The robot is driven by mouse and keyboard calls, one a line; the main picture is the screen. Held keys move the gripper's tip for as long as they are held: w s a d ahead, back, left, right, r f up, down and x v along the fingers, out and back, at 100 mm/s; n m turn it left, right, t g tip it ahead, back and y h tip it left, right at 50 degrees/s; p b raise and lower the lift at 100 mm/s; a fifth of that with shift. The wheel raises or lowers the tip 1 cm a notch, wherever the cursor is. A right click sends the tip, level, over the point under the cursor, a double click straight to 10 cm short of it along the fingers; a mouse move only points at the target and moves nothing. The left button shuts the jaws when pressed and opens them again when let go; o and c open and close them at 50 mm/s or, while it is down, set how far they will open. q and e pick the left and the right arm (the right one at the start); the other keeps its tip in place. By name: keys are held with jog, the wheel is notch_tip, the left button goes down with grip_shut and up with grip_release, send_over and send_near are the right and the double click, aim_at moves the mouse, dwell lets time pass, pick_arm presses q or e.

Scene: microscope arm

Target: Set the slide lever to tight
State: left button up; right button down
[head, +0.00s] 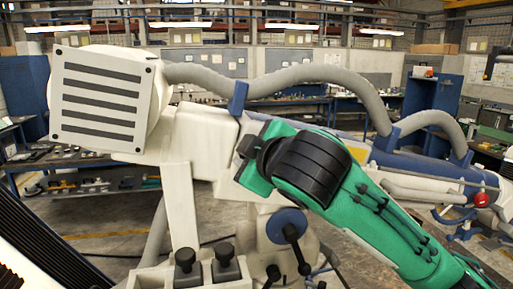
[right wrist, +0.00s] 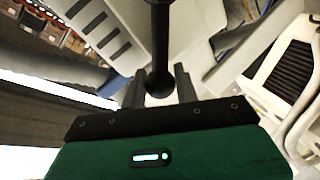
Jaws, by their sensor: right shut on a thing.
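The white microscope arm (head: 205,130) fills the middle of the head view, with a striped panel (head: 100,97) at its left end. In the right wrist view, a black lever (right wrist: 160,40) comes down from the top and ends in a round knob between the fingers of my right gripper (right wrist: 161,88). The gripper is shut on it. In the head view my green right arm comes in from the right and its gripper is hidden. A black lever on a blue disc (head: 287,224) shows below the arm, tilted down to the right. I see no tight marking. My left gripper is not in view.
Two black knobs (head: 225,262) stand on a white ledge at the bottom of the head view. Grey hoses (head: 320,74) run over the microscope arm to the right. A red ball (head: 482,200) is at the far right. Workbenches and cabinets stand behind.

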jog(key=shift+s+a+f+n, duration=0.1)
jog(key=shift+a+f+n, duration=0.2)
jog(key=shift+a+n, duration=0.1)
dwell(0.3)
jog(key=c, duration=1.1)
grip_release()
jog(key=shift+s+d, duration=0.15)
jog(key=shift+s, duration=0.15)
jog(key=b+v, duration=0.6)
jog(key=v, duration=0.7)
jog(key=shift+s+r, duration=0.15)
jog(key=shift+r, duration=0.05)
